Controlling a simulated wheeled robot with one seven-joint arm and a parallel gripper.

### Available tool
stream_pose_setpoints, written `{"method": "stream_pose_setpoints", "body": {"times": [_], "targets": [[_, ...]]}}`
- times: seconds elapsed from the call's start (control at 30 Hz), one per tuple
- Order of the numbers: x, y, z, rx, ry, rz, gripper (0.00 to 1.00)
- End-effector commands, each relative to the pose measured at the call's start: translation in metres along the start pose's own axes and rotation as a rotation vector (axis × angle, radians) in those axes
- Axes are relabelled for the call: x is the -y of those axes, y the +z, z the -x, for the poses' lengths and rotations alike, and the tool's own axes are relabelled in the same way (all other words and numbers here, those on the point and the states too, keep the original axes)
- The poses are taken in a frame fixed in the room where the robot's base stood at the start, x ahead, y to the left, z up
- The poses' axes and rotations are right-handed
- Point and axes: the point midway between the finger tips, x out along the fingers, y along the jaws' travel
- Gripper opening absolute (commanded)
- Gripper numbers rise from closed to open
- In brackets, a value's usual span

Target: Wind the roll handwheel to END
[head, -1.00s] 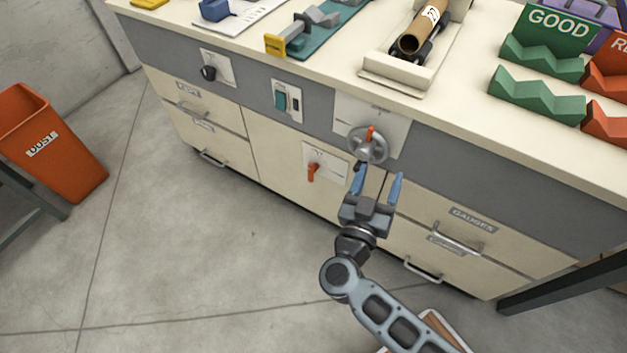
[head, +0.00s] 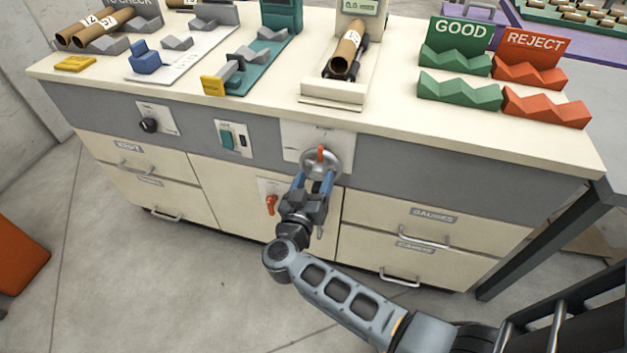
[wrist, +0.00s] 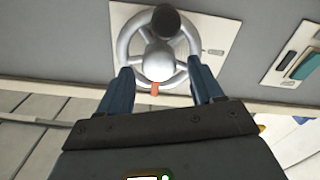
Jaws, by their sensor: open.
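The roll handwheel (head: 333,160) is a grey metal wheel on a pale plate on the front of the bench. An orange-red mark (head: 320,153) shows at its top in the head view. In the wrist view the handwheel (wrist: 180,71) fills the upper middle, with a dark knob (wrist: 166,21) on its rim and the orange mark at the near edge. My gripper (head: 313,181) is open, its blue fingers just below the wheel. In the wrist view my gripper (wrist: 163,84) has one finger on each side of the rim's lower part. Contact cannot be told. The plate's lettering is unreadable.
A red lever (head: 271,204), a green switch (head: 227,138) and a black knob (head: 149,125) sit left of the wheel. Drawer handles (head: 424,241) stick out at lower right. A cardboard tube (head: 346,55) lies on a stand above. Open floor lies in front.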

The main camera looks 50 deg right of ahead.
Motion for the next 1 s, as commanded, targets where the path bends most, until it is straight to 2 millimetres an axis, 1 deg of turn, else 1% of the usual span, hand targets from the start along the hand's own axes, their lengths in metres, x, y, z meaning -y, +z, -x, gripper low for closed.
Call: {"method": "stream_pose_setpoints", "body": {"times": [0.3,0.87,0.9,1.0], "targets": [[0.0000,-0.0003,-0.0030,0.000,-0.001,-0.001,0.65],[-0.0001,-0.0003,-0.0027,0.000,0.000,-0.001,0.11],[-0.0001,-0.0003,-0.0027,0.000,0.000,-0.001,0.10],[-0.0001,-0.0004,-0.0027,0.000,0.000,-0.004,0.10]]}}
